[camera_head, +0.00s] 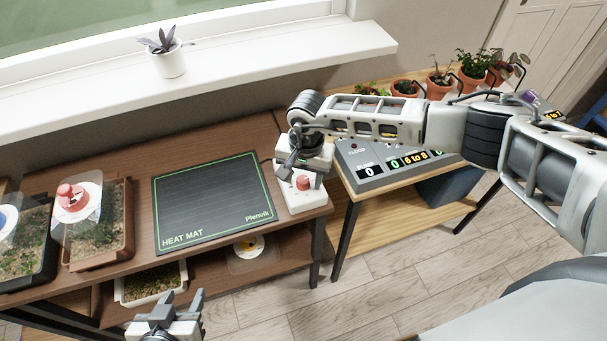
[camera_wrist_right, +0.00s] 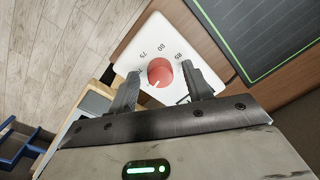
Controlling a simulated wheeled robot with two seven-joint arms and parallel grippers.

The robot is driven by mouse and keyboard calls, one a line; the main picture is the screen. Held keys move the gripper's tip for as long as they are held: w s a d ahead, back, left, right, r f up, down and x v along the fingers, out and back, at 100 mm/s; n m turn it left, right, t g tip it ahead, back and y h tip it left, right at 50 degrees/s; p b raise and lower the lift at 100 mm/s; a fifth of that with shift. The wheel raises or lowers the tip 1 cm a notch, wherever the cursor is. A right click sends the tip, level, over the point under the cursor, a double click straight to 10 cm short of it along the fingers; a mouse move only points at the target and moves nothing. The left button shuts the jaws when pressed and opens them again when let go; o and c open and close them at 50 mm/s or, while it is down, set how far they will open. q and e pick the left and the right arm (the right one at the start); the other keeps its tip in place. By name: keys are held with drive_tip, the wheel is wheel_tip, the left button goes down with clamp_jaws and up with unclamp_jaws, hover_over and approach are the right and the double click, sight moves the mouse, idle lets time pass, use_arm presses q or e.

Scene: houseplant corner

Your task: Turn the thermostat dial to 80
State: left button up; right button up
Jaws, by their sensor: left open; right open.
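The thermostat (camera_head: 293,202) is a white box at the right end of the brown table, with a red dial (camera_head: 303,183) on top. In the right wrist view the red dial (camera_wrist_right: 160,72) sits on a white face (camera_wrist_right: 135,52) marked 75, 80 and 85. A pale pointer line shows on the dial's lower part, away from the 80; its exact reading is unclear. My right gripper (camera_wrist_right: 160,76) is open, its fingers on either side of the dial in that view; contact cannot be told. My left gripper (camera_head: 184,296) is open and empty at the lower edge of the head view.
A heat mat (camera_head: 210,200) lies left of the thermostat, with planted trays (camera_head: 100,250) further left. A grey control panel (camera_head: 375,180) stands on a wooden table at the right, potted plants (camera_head: 440,82) behind. My right arm crosses above that table.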

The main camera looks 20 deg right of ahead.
drive_tip(key=c, duration=1)
